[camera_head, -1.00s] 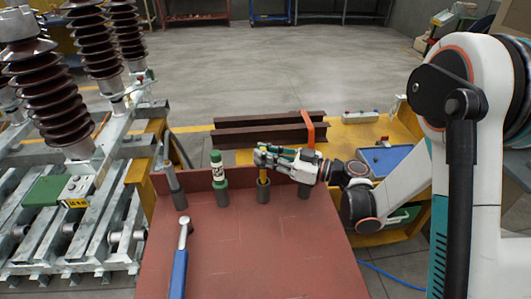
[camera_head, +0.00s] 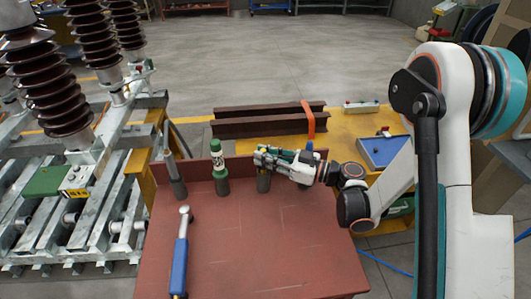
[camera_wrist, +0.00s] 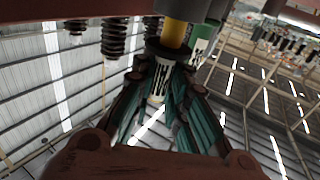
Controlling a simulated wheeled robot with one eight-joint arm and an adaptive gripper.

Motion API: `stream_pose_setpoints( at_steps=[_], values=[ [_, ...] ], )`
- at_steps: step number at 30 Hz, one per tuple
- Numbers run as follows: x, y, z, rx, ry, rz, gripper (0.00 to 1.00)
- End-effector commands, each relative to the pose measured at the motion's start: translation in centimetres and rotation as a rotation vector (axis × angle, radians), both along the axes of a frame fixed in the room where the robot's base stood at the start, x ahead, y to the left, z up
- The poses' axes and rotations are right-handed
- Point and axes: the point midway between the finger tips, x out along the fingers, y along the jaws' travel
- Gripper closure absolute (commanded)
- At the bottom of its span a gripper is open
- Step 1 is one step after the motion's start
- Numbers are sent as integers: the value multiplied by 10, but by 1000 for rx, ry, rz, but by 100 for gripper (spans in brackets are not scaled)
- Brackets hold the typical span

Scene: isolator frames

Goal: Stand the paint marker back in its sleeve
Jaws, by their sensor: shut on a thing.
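The paint marker (camera_wrist: 174,36) has a yellow body, a dark collar and a white label with black print. My gripper (camera_head: 262,158) is shut on it; in the wrist view the fingers (camera_wrist: 158,88) close around its label part. The marker stands about upright over a dark grey sleeve (camera_head: 263,183), and its yellow part runs to the sleeve mouth in the wrist view. How deep it sits in the sleeve is hidden. In the head view the fingers cover most of the marker, just above the sleeve.
A green and white marker (camera_head: 217,160) stands in a sleeve to the left, with another sleeve holding a grey tool (camera_head: 173,165) beyond. A blue-handled ratchet (camera_head: 181,255) lies on the red-brown bench (camera_head: 250,245).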

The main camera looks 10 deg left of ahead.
Motion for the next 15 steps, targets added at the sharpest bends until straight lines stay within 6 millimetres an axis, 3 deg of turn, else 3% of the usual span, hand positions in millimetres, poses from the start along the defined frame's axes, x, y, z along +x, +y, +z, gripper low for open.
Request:
stream_pose_setpoints(
  at_steps=[15],
  values=[
    [1,0,-21,-2,0,2,100]
  ],
)
